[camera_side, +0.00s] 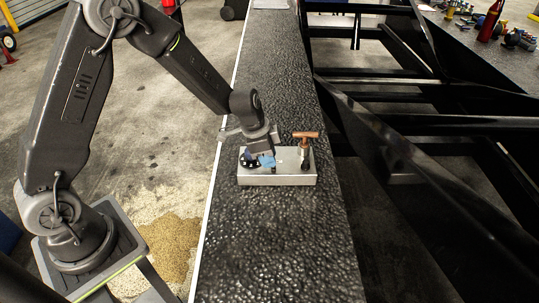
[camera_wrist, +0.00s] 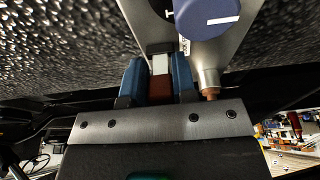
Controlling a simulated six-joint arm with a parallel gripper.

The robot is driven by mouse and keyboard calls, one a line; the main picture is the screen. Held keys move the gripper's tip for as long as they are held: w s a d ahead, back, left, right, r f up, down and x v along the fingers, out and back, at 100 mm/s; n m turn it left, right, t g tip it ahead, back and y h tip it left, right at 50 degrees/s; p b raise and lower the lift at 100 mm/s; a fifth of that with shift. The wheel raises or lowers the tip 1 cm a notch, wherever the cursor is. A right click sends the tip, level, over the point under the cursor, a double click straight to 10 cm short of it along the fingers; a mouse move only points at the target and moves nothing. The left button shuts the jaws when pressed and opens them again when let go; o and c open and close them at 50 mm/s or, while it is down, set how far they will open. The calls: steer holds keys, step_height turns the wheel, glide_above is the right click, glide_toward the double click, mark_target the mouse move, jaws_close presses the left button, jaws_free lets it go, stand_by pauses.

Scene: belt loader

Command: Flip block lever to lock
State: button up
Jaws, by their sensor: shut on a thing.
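A metal block (camera_side: 277,180) sits on the black textured beam, and its grey plate (camera_wrist: 146,22) fills the top middle of the wrist view. My gripper (camera_side: 267,161) reaches down over the block. In the wrist view, the blue fingers of my gripper (camera_wrist: 158,80) are shut on a small lever (camera_wrist: 160,89), red-brown with a white upper part. Its lower end is hidden. A round blue knob (camera_wrist: 206,16) with a white mark is beside it, with small lettering I cannot fully read.
A copper T-handle (camera_side: 306,135) stands upright at the block's right end, close to my gripper. The black beam (camera_side: 275,240) is clear in front of the block. Dark steel frames (camera_side: 400,125) lie to the right. A bench with a red bottle (camera_side: 490,22) is at the far right.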

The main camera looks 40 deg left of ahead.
steer(key=shift+a+t+h, duration=0.1)
steer(key=shift+t+h, duration=0.3)
stand_by(0.5)
steer(key=o, duration=0.9)
steer(key=shift+s, duration=0.1)
steer(key=v, duration=1.3)
steer(key=shift+s+a+r, duration=0.1)
steer(key=shift+r, duration=0.3)
